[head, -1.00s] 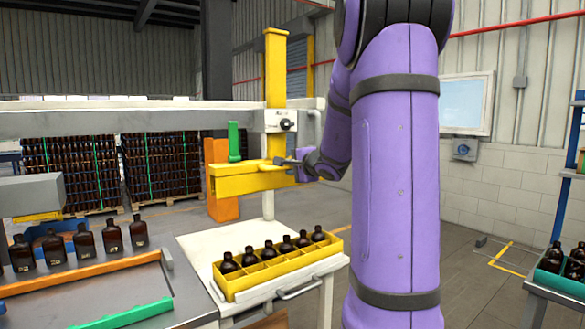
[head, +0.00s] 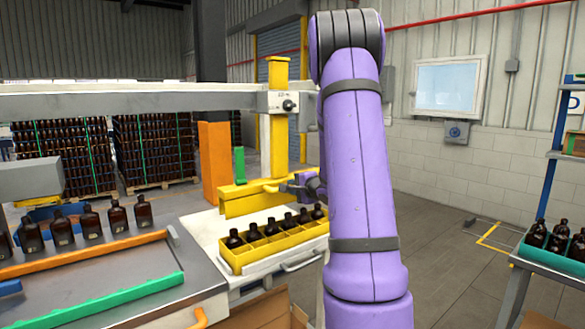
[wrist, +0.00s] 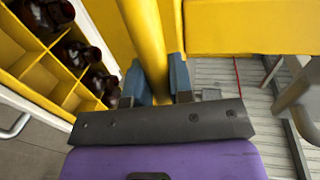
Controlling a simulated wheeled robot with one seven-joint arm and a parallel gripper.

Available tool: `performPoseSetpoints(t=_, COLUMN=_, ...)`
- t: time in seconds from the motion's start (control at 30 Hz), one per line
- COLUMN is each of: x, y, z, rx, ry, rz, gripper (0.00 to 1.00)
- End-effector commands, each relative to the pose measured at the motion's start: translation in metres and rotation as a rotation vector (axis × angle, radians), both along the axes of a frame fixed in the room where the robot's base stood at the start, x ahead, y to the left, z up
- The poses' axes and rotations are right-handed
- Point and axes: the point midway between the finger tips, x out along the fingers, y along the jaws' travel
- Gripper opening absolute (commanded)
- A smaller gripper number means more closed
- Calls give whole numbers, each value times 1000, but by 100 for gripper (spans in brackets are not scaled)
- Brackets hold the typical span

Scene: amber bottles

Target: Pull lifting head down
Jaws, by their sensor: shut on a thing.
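The yellow lifting head (head: 240,199) hangs on a yellow vertical post (head: 280,130), just behind and above a yellow crate (head: 232,262) of amber bottles. A yellow handle bar (head: 272,184) sticks out from its right side. My gripper (head: 290,186) is at this bar, partly hidden by my purple arm. In the wrist view my gripper (wrist: 153,85) has its two blue-grey fingers on either side of the yellow bar, shut on it. The crate's divided compartments (wrist: 45,75) show at the left of the wrist view, with bottles in some of them.
The crate stands on a white table (head: 205,228) with a metal handle. Left of it is a conveyor with loose bottles (head: 90,221) and an orange rail (head: 80,257). A green crate of bottles (head: 548,254) stands on a rack at the right. Open floor lies between.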

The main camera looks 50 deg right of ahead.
Motion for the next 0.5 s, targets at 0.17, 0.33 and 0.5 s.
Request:
performPoseSetpoints(t=0.17, x=-1, y=0, z=-44, rx=6, ry=10, rz=-1, gripper=0)
performPoseSetpoints(t=0.33, x=-1, y=1, z=-67, rx=6, ry=8, rz=-1, gripper=0)
performPoseSetpoints(t=0.5, x=-1, y=1, z=-77, rx=3, ry=5, rz=-1, gripper=0)
